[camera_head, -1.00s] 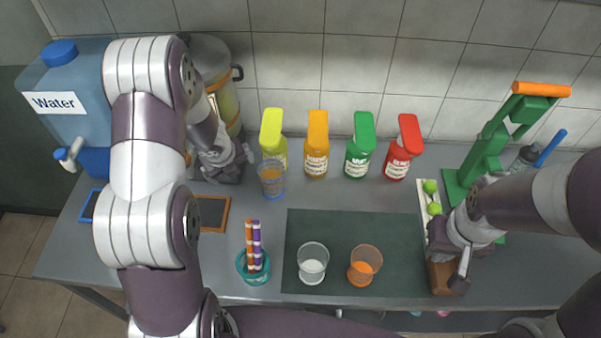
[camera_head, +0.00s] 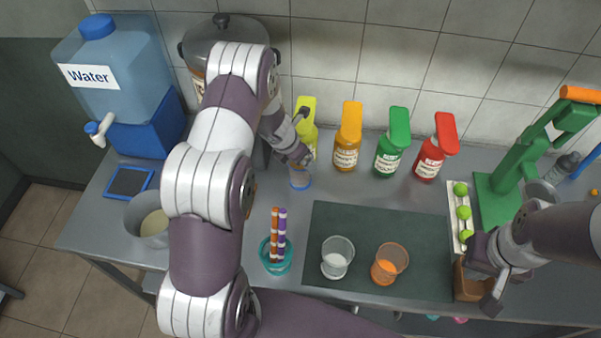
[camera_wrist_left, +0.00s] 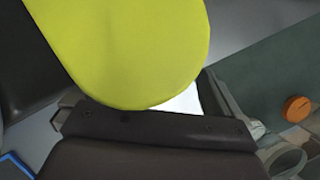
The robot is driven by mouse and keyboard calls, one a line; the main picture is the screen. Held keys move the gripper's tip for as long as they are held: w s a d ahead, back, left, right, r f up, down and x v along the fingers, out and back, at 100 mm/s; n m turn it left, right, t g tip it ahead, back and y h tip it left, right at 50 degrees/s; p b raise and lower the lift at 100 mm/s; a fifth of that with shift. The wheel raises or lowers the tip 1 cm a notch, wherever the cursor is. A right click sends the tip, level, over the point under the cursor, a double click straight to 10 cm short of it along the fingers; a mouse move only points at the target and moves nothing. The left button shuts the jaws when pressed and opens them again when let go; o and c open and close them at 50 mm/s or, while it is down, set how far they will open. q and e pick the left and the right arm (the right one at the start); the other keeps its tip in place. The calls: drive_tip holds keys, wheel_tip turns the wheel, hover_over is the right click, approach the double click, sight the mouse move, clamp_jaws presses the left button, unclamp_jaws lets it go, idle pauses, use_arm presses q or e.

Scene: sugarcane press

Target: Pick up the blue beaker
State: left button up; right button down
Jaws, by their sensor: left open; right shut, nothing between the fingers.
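In the left wrist view the yellow bottle's top (camera_wrist_left: 130,45) fills much of the picture and hides most of the gripper's front. My right gripper (camera_head: 491,300) is shut and empty at the right, by a brown box (camera_head: 467,284).
A clear beaker (camera_head: 337,259) and an orange beaker (camera_head: 389,264) stand on the dark mat (camera_head: 375,222). A teal cup (camera_head: 275,256) with striped sticks stands left of it. Orange, green and red bottles (camera_head: 433,150) line the back. A green press (camera_head: 505,185) stands at the right.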

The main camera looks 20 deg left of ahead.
sight(300, 179)
use_arm(q)
drive_tip(key=x, duration=0.4)
drive_tip(key=shift+s+a, duration=0.1)
drive_tip(key=shift+a, duration=0.05)
drive_tip(key=shift+r, duration=0.1)
drive_tip(key=c, duration=1.5)
drive_tip(key=shift+c, duration=0.2)
